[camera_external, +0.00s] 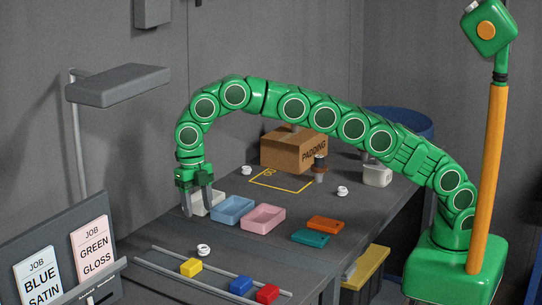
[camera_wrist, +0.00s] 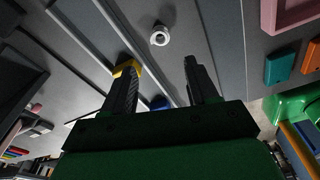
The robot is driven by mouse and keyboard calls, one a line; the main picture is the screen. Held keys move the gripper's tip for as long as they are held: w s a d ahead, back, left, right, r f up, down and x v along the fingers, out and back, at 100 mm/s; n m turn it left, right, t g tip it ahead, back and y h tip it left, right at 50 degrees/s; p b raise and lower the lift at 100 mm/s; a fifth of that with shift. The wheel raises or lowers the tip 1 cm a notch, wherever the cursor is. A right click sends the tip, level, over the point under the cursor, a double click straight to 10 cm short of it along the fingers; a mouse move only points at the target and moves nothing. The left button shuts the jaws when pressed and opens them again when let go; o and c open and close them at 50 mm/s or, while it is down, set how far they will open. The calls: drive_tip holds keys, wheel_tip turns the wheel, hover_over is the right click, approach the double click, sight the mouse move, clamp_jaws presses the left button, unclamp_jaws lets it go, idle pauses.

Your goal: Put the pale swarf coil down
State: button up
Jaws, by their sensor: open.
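A pale coil (camera_external: 203,250) rests on the grey table in front of the coloured trays; two similar pale coils lie farther back, one near the yellow outline (camera_external: 246,170) and one to its right (camera_external: 342,191). My gripper (camera_external: 199,211) points down with fingers apart, above the table near the blue tray. In the wrist view, my gripper (camera_wrist: 158,70) is open with nothing between its fingers, and a pale coil (camera_wrist: 160,36) lies on the table beyond the fingertips, apart from them.
Blue (camera_external: 233,209) and pink (camera_external: 263,217) trays, a white tray partly hidden by my fingers, and orange (camera_external: 325,224) and teal (camera_external: 311,238) pieces sit nearby. Yellow (camera_external: 191,267), blue (camera_external: 240,285) and red (camera_external: 267,293) blocks lie along rails in front. A box (camera_external: 292,152) stands behind.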

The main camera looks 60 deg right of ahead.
drive_tip(key=s+d+r+m, duration=0.1)
drive_tip(key=d+r+m, duration=0.3)
drive_tip(key=d, duration=0.3)
drive_tip(key=s+d+r+m, duration=0.2)
drive_tip(key=d+r+m, duration=0.1)
drive_tip(key=d, duration=0.5)
drive_tip(key=s+d+r+m, duration=0.2)
drive_tip(key=s+d+m, duration=0.3)
drive_tip(key=d, duration=0.3)
drive_tip(key=s+d+r+m, duration=0.2)
drive_tip(key=s+d+m, duration=0.35)
drive_tip(key=d, duration=0.35)
drive_tip(key=s+d+f+m, duration=0.2)
drive_tip(key=s+d+m, duration=0.3)
drive_tip(key=s, duration=0.5)
drive_tip(key=s+d+f+m, duration=0.2)
drive_tip(key=s+d+m, duration=0.3)
drive_tip(key=s, duration=0.5)
drive_tip(key=s+d+f+m, duration=0.3)
drive_tip(key=s+d+m, duration=0.2)
drive_tip(key=s, duration=0.5)
drive_tip(key=shift+d, duration=0.8)
drive_tip(key=shift+o, duration=0.5)
